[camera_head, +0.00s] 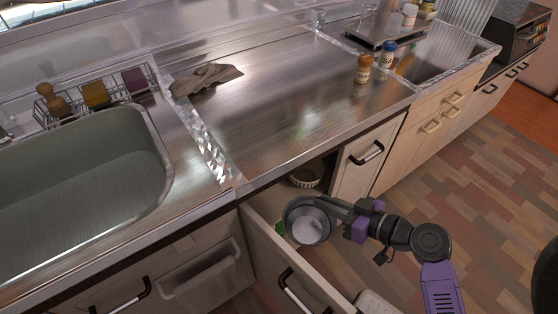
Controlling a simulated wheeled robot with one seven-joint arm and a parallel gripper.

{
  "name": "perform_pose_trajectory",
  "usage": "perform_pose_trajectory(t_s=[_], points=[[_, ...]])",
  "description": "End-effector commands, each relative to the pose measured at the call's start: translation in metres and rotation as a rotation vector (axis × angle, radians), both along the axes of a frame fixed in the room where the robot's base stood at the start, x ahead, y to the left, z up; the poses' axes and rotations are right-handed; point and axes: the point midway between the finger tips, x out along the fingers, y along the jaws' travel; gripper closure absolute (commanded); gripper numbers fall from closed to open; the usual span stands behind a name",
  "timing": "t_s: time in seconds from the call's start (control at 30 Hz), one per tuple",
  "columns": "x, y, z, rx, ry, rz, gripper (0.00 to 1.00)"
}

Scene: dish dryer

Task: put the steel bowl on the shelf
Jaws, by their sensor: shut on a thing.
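The steel bowl (307,226) is in front of the open cabinet under the counter, with its open side facing the camera. My gripper (331,207) is shut on the bowl's rim at its upper right. The shelf (288,190) is the pale board inside the dark cabinet, behind and above the bowl in the picture. A dark-rimmed round dish (307,174) stands on it. The bowl and my gripper hide part of the cabinet's lower inside.
An open cabinet door (285,262) stands out to the lower left of the bowl. A closed door (362,158) bounds the opening on the right. The counter edge (300,160) overhangs it. A green item (279,229) shows low beside the bowl. Floor is free to the right.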

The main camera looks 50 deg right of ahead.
Motion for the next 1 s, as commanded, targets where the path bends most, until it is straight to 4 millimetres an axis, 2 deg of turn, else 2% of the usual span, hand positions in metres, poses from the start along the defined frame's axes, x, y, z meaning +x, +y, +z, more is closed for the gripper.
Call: perform_pose_trajectory(t_s=[0.03,0.2,0.33,0.5,0.67,1.0], points=[[0.0,0.0,-0.022,0.0,-0.002,0.0,1.0],[0.0,0.0,-0.047,0.0,-0.002,0.001,1.0],[0.0,0.0,-0.058,0.001,-0.002,0.001,1.0],[0.007,-0.002,-0.06,-0.001,-0.004,0.001,1.0],[0.038,-0.011,-0.059,-0.001,-0.007,0.002,1.0],[0.118,-0.034,-0.059,-0.001,-0.005,0.003,1.0]])
